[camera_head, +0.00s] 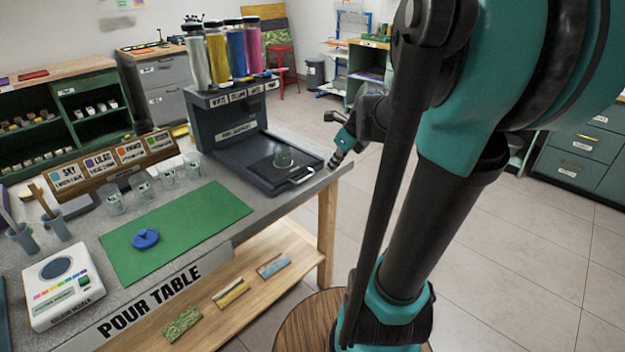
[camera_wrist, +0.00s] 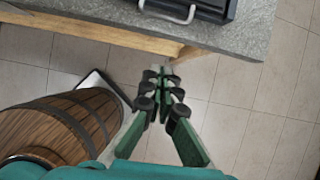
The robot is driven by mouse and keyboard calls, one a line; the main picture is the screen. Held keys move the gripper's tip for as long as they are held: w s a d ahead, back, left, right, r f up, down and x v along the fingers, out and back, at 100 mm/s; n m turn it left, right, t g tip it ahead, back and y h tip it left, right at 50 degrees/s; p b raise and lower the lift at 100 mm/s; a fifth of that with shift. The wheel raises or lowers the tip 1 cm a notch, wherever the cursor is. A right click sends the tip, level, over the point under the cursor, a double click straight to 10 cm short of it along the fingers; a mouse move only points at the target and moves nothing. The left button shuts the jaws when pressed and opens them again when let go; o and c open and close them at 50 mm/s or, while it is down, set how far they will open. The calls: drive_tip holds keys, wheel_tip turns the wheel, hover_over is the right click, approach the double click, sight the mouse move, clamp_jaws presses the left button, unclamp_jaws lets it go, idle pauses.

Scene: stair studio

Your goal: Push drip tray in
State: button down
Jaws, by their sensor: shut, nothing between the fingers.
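The drip tray (camera_head: 268,170) is a dark shallow tray with a metal handle (camera_head: 303,175) on its front edge. It sticks out from the base of the dark paint dispenser (camera_head: 238,112) towards the table's corner. In the wrist view, the tray's front edge and handle (camera_wrist: 170,12) show at the top. My gripper (camera_head: 337,160) is shut and empty, just beyond the table edge, to the right of the handle and apart from it. In the wrist view, my gripper (camera_wrist: 163,80) points at the table edge, below the handle.
The pour table (camera_head: 75,240) holds a green mat (camera_head: 180,228) with a blue object (camera_head: 145,238), several cups, a label rack (camera_head: 120,165) and a scale (camera_head: 62,283). A wooden barrel (camera_wrist: 60,130) stands on the floor near my gripper. The floor to the right is clear.

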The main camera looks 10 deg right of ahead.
sight(301, 177)
drive_tip(key=w+a+f, duration=0.1)
drive_tip(key=w+f, duration=0.1)
drive_tip(key=w+a+f, duration=0.2)
drive_tip(key=f, duration=0.1)
drive_tip(key=w+a+f, duration=0.1)
drive_tip(key=f, duration=0.2)
drive_tip(key=shift+w+a+f, duration=0.2)
drive_tip(key=shift+w+a, duration=0.05)
drive_tip(key=shift+w, duration=0.15)
drive_tip(key=shift+w+a+r, duration=0.1)
drive_tip(key=shift+w+a, duration=0.15)
drive_tip(key=shift+w, duration=0.15)
drive_tip(key=w+a, duration=0.2)
drive_tip(key=w, duration=0.1)
drive_tip(key=shift+w+a, duration=0.2)
drive_tip(key=shift+s+d, duration=0.1)
